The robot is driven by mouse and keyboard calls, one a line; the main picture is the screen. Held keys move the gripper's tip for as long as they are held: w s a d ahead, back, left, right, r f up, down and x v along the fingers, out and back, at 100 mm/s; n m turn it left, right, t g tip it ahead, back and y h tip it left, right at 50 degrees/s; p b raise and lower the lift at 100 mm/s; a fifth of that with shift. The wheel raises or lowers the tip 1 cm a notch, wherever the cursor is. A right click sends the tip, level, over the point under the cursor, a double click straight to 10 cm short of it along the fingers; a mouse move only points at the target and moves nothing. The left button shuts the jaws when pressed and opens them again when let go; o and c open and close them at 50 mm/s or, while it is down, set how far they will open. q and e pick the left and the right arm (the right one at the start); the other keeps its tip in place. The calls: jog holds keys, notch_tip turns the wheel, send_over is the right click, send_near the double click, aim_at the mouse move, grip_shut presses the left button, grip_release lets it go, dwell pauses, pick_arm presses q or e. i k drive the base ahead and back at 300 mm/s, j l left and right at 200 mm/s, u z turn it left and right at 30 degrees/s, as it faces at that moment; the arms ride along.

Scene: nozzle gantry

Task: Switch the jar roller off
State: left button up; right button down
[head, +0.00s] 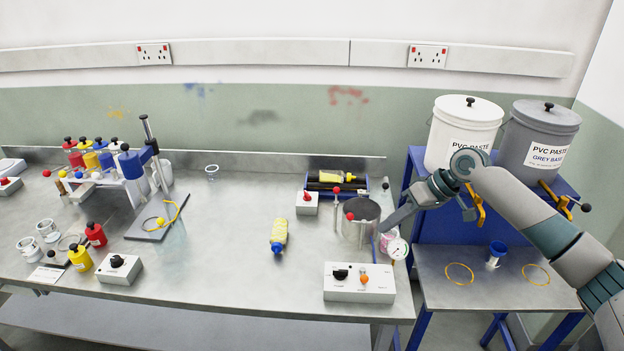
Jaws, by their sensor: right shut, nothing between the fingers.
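The jar roller (322,187) stands at the back of the steel bench, right of centre. It has a blue frame and dark rollers, and a yellow jar (331,176) lies on it. A small light-grey box with a red knob (306,196) stands just in front of its left end. The knob's exact setting is too small to tell. My right gripper (386,227) is shut and empty. It shows at the right edge of the metal pot (357,232), to the right of the roller. My left gripper is out of view.
A control box (345,290) with black and orange knobs sits at the front right. A yellow bottle (279,233) lies mid-bench. Paste buckets (461,120) stand on a blue stand at right. The bench centre-left is mostly clear.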

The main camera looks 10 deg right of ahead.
aim_at(307, 197)
jog(key=i, duration=1.35)
